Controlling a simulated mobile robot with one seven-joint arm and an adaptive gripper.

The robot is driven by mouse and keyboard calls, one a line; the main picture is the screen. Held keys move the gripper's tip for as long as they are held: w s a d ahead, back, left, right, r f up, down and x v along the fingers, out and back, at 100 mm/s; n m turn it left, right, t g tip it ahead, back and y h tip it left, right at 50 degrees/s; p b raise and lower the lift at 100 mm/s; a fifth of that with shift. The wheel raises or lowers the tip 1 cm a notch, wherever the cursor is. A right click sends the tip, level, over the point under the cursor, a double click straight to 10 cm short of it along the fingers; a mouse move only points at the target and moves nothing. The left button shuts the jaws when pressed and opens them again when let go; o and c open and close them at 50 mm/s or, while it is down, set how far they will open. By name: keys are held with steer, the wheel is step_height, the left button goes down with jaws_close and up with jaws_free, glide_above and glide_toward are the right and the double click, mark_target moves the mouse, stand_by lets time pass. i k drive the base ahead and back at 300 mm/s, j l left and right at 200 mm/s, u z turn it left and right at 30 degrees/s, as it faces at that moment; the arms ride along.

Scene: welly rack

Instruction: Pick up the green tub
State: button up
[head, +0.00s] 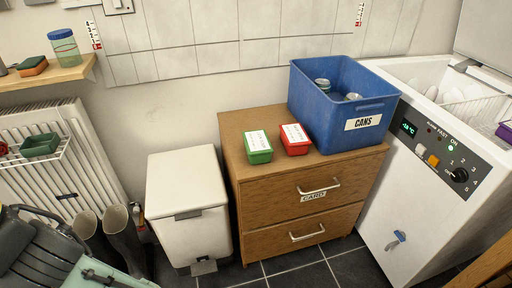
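A small green tub (259,156) with a white label on its lid stands on top of the wooden drawer unit (232,122), near its front left. A red tub (297,146) of similar shape, also with a white label, stands just to its right, with a small gap. Another dark green, open container (40,148) sits on a white wire rack at the left, over the radiator.
A blue CANS crate (330,135) with several cans stands right of the red tub. A white pedal bin (187,180) stands left of the drawers, and an open chest freezer (400,200) right.

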mark_target(259, 149)
steer(key=i+j, duration=0.1)
steer(key=j, duration=0.35)
steer(key=j+z, duration=0.1)
steer(key=j, duration=0.35)
steer(key=i+j, duration=0.15)
steer(key=j, duration=0.35)
